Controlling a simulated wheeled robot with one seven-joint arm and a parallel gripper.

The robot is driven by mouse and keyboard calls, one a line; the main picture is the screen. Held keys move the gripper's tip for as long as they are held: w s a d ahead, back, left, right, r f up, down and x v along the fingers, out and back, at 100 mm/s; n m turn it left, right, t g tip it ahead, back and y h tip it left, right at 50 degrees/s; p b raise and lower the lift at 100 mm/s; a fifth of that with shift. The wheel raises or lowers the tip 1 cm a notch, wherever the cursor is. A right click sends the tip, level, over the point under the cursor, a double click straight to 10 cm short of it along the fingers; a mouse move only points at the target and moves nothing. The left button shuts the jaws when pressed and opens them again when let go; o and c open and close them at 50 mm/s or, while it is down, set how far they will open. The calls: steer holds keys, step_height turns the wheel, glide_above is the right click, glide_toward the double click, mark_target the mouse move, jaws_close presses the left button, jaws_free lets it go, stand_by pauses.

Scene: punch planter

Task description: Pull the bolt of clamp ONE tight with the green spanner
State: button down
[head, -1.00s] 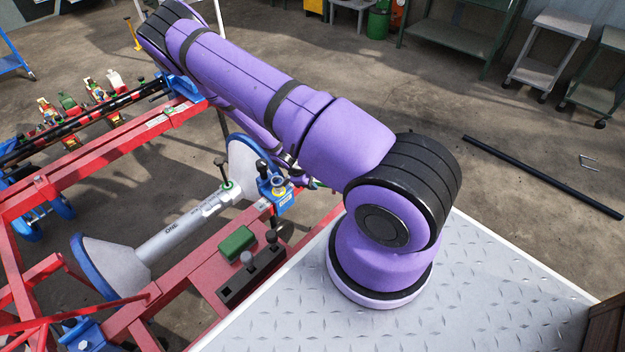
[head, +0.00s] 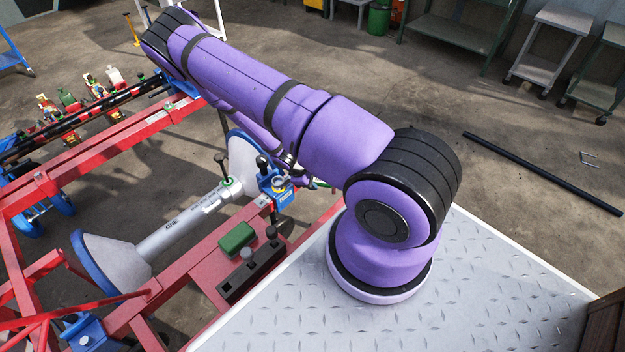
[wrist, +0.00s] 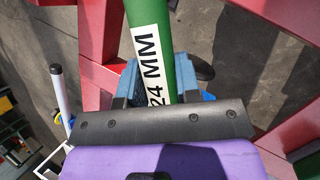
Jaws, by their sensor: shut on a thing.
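The green spanner (wrist: 160,45) runs up out of my gripper in the wrist view, with a white "24 MM" label on its handle. My gripper (wrist: 158,84) is shut on this handle, between blue fingers. In the head view my arm hides the gripper and most of the spanner; a small green piece (head: 321,183) shows beside the arm. A grey tube marked ONE (head: 178,224) lies between two pale discs with blue rims, with a green-collared upright bolt (head: 223,168) on it. A blue clamp (head: 277,192) with a brass-coloured ring stands at its right end. Spanner contact with a bolt is not visible.
Red frame beams (head: 205,265) surround the tube. A green block (head: 237,237) and a dark holder (head: 250,272) sit on the near beam. A metal tread plate (head: 470,300) lies under my arm's base. A black bar (head: 540,173) lies on the open floor at right.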

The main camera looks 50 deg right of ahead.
steer(key=shift+f, duration=0.8)
steer(key=a+m+g+y, duration=0.3)
steer(key=a+m+y, duration=0.1)
steer(key=a+m, duration=0.8)
steer(key=shift+s+a+y, duration=0.2)
steer(key=shift+a+y, duration=0.1)
steer(key=shift+y, duration=0.1)
stand_by(1.3)
steer(key=shift+s+d, duration=0.1)
steer(key=shift+d, duration=0.15)
stand_by(0.5)
steer(key=shift+r, duration=1.75)
